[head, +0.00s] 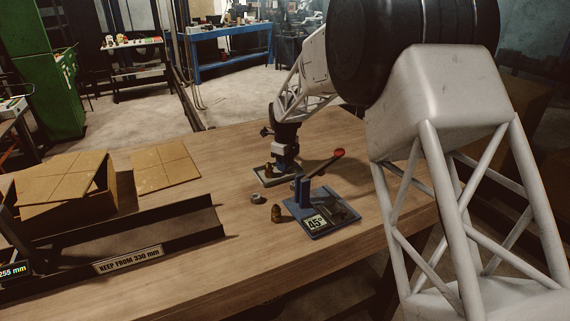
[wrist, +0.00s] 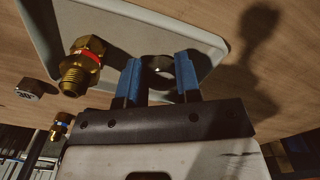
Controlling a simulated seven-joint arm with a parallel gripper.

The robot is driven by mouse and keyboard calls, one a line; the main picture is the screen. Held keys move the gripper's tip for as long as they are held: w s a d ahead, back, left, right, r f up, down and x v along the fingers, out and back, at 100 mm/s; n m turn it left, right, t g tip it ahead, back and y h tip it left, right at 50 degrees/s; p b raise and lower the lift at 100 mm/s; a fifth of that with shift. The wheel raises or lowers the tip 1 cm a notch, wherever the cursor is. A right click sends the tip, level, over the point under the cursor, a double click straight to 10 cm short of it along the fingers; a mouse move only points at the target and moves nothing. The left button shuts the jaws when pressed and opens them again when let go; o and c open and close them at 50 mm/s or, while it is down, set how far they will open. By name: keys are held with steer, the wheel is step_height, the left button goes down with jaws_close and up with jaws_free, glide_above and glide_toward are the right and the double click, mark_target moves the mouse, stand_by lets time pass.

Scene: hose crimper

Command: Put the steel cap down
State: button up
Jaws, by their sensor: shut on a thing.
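My gripper (wrist: 158,84) has two blue fingers shut on a dark round piece with a hollow centre, the steel cap (wrist: 158,64). The cap is between the fingertips, over the grey tray (wrist: 205,38); I cannot tell whether it touches the tray floor. In the head view my gripper (head: 284,168) is low over the small tray (head: 268,182), and the cap is hidden there. A brass fitting with a red band (wrist: 83,62) stands in the tray beside my fingers.
A steel hex piece (wrist: 29,88) and a brass fitting with a blue band (wrist: 60,125) are on the table outside the tray. A blue-based tool marked 45° (head: 318,224), with a red-knobbed lever, stands close by. A dark channel (head: 150,245) and cardboard box (head: 70,212) are at left.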

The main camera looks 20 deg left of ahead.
steer(key=shift+f, duration=0.2)
steer(key=o, duration=0.9)
steer(key=shift+o, duration=0.2)
steer(key=shift+r, duration=0.1)
step_height(320, 180, up, 12)
stand_by(0.3)
stand_by(0.8)
